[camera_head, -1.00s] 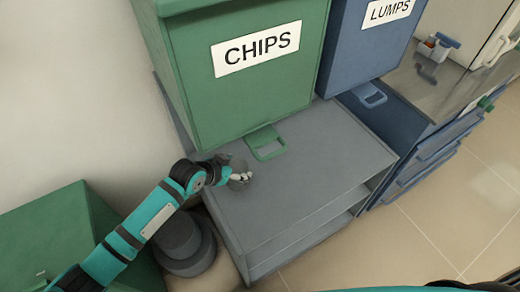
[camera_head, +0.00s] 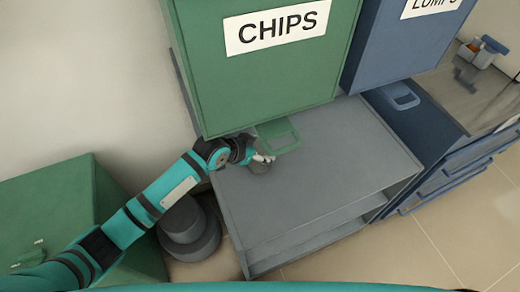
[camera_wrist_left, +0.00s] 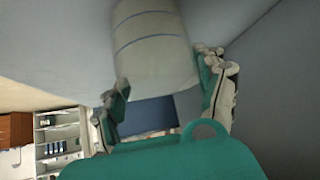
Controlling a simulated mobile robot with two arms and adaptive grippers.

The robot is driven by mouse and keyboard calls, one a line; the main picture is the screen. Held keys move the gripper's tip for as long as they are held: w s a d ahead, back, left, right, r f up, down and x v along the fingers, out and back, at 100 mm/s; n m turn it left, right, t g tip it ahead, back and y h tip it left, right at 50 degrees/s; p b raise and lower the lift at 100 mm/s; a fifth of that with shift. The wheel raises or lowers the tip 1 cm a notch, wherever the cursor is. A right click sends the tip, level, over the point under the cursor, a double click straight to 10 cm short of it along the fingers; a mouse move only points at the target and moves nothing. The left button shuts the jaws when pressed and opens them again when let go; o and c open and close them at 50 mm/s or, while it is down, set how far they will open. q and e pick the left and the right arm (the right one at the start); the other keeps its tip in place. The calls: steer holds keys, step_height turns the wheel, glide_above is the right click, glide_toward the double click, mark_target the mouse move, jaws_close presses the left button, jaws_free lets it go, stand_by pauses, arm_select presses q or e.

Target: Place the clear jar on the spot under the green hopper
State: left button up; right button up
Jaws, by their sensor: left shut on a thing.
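In the left wrist view the jar (camera_wrist_left: 150,45) shows large and see-through with faint rings, between the fingers of the left gripper (camera_wrist_left: 165,85). I cannot tell whether it touches the shelf. My right gripper is not in view.
A green box (camera_head: 50,205) and a round grey base (camera_head: 188,228) stand at the left. The shelf's middle and right are bare.

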arm_select(q)
steer(key=shift+d+f, duration=0.15)
steer(key=o, duration=1.2)
steer(key=shift+a+r, duration=0.2)
steer(key=shift+r, duration=0.2)
steer(key=v, duration=0.3)
steer(key=shift+s+f+p, duration=0.1)
steer(key=shift+p, duration=0.2)
steer(key=s+a, duration=0.8)
steer(key=shift+a+f, duration=0.1)
steer(key=shift+f, duration=0.05)
